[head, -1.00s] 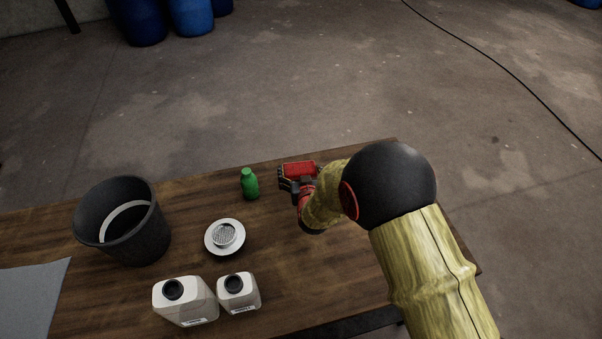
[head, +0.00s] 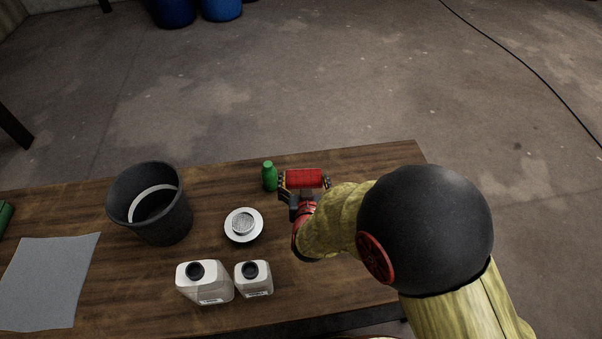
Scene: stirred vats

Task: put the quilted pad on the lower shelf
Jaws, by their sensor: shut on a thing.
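A red quilted pad (head: 304,178) is in the jaws of my gripper (head: 304,184), which is shut on it. It is over the back of the wooden table (head: 360,175), just right of the green bottle (head: 269,177). I cannot tell whether the pad touches the tabletop or is held above it. My arm comes in from the lower right and hides part of the table. No lower shelf can be made out in this view.
A black bucket (head: 150,215), a white dish with a strainer (head: 243,225) and two white jugs (head: 205,283) (head: 254,279) stand left of my gripper. A grey sheet (head: 50,280) lies at the far left. Blue barrels (head: 221,8) stand on the floor beyond.

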